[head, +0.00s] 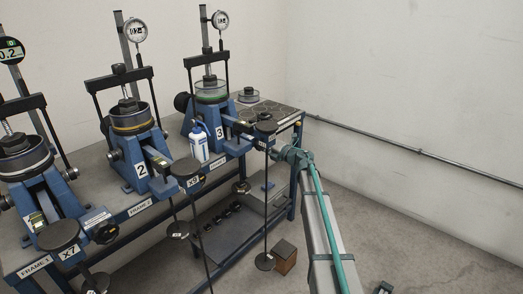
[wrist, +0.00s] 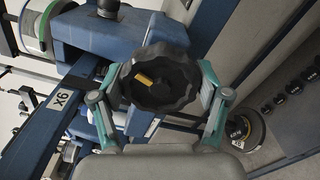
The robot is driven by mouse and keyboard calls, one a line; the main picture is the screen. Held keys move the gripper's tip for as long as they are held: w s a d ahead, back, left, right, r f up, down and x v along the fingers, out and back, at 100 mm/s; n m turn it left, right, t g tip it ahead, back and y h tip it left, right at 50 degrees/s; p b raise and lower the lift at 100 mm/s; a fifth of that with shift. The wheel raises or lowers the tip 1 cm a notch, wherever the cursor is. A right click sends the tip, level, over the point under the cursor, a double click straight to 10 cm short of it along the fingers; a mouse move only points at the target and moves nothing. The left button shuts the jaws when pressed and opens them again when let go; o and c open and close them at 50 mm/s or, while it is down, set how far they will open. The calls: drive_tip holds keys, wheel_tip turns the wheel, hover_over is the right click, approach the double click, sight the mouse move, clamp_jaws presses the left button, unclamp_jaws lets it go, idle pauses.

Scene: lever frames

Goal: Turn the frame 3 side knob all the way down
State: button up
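Frame 3 (head: 202,122) is the blue lever frame at the far end of the bench, with a green-ringed cell on top. In the wrist view, a black lobed side knob (wrist: 160,78) with a yellow mark sits in front of the blue body. The yellow mark lies left of the knob's centre, tilted slightly. In the head view, my gripper (head: 291,154) is at the right end of frame 3, and the knob cannot be made out there.
Frame 2 (head: 133,152) and frame 1 (head: 40,190) stand to the left. A white bottle (head: 198,143) is beside frame 3. A hanging weight rod (head: 266,205) is close left of my arm. Open floor (head: 410,240) lies to the right.

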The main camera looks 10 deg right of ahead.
drive_tip(key=shift+o, duration=1.3)
drive_tip(key=shift+w+a+r, duration=0.1)
drive_tip(key=shift+a, duration=0.1)
drive_tip(key=shift+o, duration=0.2)
drive_tip(key=shift+d, duration=0.1)
drive_tip(key=v, duration=0.6)
drive_tip(key=shift+p, duration=0.45)
drive_tip(key=shift+d, duration=0.1)
